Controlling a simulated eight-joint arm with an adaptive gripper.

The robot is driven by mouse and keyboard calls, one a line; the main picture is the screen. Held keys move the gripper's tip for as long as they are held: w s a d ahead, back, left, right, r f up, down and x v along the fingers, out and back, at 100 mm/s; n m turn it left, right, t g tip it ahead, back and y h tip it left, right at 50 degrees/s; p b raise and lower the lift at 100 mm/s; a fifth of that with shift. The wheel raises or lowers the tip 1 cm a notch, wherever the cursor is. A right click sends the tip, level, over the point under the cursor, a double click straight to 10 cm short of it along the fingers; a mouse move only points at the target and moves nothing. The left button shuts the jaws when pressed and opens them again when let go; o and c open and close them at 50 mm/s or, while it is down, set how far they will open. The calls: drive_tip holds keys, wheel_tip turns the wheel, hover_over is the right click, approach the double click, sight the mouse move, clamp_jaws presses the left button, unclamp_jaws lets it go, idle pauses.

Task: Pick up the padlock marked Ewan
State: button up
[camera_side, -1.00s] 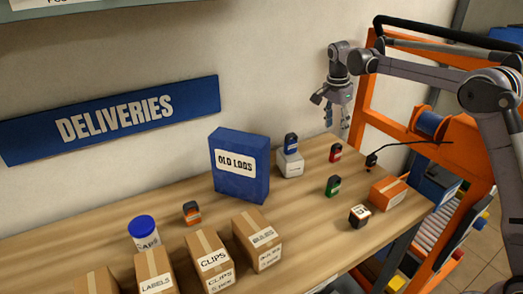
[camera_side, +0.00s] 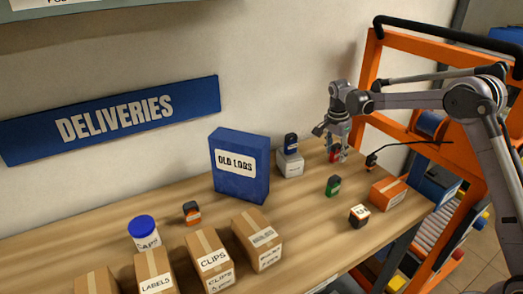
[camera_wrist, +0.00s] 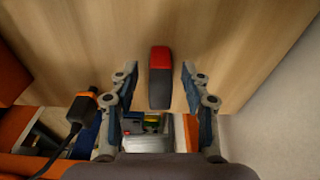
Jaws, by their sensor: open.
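My gripper (camera_side: 337,151) is open and points down over the red padlock (camera_side: 334,157) at the back right of the bench. In the wrist view the padlock (camera_wrist: 160,78), red with a dark part, lies between the open fingers of the gripper (camera_wrist: 160,85), with a gap on both sides. Other padlocks are a blue one (camera_side: 291,141) on a white box, a green one (camera_side: 333,185) and an orange one (camera_side: 191,212). The names on the padlocks are too small to read, so I cannot tell which is marked Ewan.
The white box (camera_side: 290,163) and the blue OLD LOGS box (camera_side: 239,167) stand left of my gripper. An orange box (camera_side: 388,193), a small cube (camera_side: 359,216) and a dark corded item (camera_side: 371,160) lie to the right. Cartons (camera_side: 257,241) line the front.

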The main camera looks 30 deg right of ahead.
drive_tip(key=shift+f, duration=0.2)
clamp_jaws()
